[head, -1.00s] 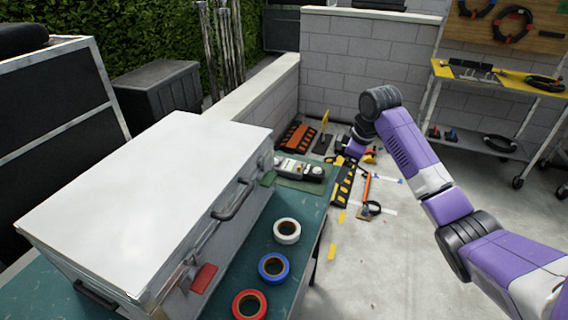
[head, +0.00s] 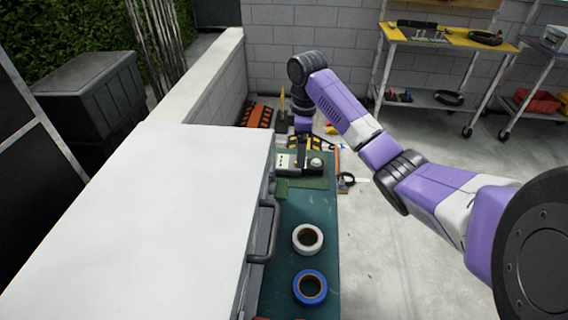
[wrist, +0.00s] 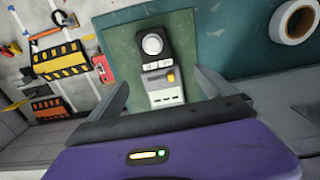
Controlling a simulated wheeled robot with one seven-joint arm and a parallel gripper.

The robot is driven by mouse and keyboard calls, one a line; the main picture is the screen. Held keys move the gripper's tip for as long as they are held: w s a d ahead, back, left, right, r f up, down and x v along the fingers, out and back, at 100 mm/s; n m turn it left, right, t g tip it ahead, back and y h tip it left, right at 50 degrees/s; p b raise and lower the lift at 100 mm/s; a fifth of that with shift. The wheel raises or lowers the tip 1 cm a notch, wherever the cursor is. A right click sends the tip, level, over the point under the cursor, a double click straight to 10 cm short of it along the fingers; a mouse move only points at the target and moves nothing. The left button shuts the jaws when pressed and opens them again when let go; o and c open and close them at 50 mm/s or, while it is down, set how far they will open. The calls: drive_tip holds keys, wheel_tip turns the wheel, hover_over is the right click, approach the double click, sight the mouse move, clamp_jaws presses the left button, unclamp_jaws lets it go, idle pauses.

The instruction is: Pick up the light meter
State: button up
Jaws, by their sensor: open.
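The light meter (wrist: 158,62) lies on a green mat (wrist: 188,30) on the green tabletop. It has a dark body with a pale round dome at one end, a pale lower part and a yellow knob. It also shows small in the head view (head: 290,164), at the far end of the table. My gripper (wrist: 160,92) is open in the wrist view, with one finger on each side of the light meter's lower end and gaps on both sides. In the head view my arm reaches over the table's far end, and the gripper there is small and hard to make out.
A large white-topped case (head: 160,200) stands left of the light meter. White tape (head: 307,239) and blue tape (head: 310,287) lie on the nearer tabletop. Yellow-black ramps and tools lie on the floor beyond.

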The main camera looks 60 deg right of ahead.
sight(292, 165)
drive_tip(key=f, duration=0.4)
drive_tip(key=f+p, duration=0.1)
drive_tip(key=f, duration=0.1)
drive_tip(key=shift+w+f, duration=0.2)
drive_tip(key=shift+w, duration=0.1)
drive_tip(key=c, duration=1.6)
drive_tip(key=shift+r, duration=0.1)
drive_tip(key=shift+c, duration=1.2)
